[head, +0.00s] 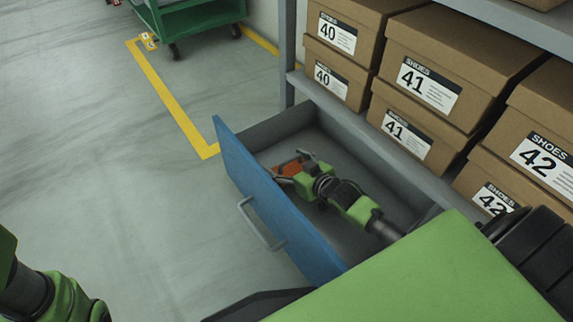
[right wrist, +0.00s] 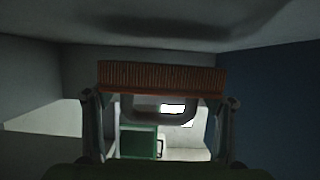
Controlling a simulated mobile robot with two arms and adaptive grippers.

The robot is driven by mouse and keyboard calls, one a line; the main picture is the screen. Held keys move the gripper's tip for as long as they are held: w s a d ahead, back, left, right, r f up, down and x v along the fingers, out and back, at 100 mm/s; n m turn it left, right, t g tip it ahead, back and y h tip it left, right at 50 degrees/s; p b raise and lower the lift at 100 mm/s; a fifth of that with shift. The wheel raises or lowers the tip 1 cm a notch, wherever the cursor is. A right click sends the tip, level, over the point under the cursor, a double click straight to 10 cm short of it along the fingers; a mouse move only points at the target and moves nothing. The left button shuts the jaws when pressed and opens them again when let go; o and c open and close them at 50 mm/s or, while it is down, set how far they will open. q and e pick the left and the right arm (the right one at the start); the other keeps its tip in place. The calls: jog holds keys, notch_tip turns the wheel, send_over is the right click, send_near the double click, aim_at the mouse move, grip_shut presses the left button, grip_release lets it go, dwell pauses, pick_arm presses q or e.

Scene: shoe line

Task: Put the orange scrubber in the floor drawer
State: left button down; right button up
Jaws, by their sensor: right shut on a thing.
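The floor drawer (head: 265,205) is pulled open under the shelf, with a blue front and grey inner walls. The orange scrubber (head: 289,168) is inside the drawer's outline in the head view, towards its far left end. My right gripper (head: 291,176) reaches down into the drawer and is shut on the scrubber. In the right wrist view, the scrubber (right wrist: 162,78) sits between the two fingers, bristles towards the grey drawer floor. I cannot tell whether the bristles touch the floor. Of my left arm only part shows at the lower left; its gripper is out of view.
Shoe boxes (head: 428,85) marked 40, 41 and 42 fill the shelf above the drawer. A shelf post (head: 287,50) stands at the drawer's far end. A green cart (head: 195,18) is at the back. Open floor with a yellow line (head: 172,98) lies left.

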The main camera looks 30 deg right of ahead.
jog(key=shift+f, duration=0.5)
jog(key=shift+f, duration=0.1)
jog(key=o, duration=1.1)
